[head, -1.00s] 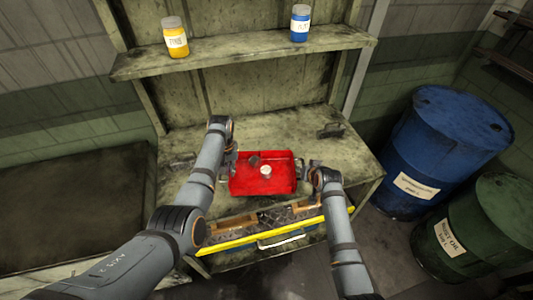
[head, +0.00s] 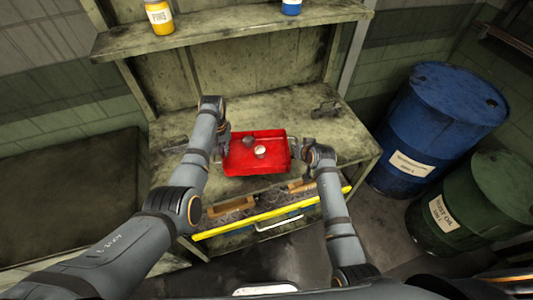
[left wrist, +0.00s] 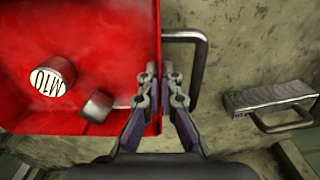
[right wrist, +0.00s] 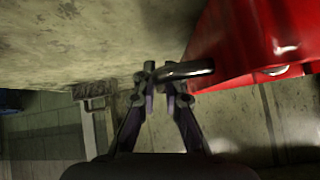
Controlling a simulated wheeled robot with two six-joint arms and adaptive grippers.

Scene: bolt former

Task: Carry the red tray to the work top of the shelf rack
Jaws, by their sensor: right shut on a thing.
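The red tray (head: 240,166) is at the front middle of the rack's work top (head: 290,112); whether it touches the top is unclear. It holds a white-topped cylinder (head: 260,152) and a smaller grey piece (head: 249,140). My left gripper (head: 222,143) is at the tray's left end. My right gripper (right wrist: 158,78) is shut on the handle (right wrist: 188,69) at the tray's right end.
Below the tray, an open drawer with a yellow front edge (head: 270,215) sticks out. A dark metal bracket (head: 326,108) lies at the back right of the work top. The upper shelf (head: 235,30) carries two jars. Blue (head: 440,125) and green (head: 480,205) drums stand right.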

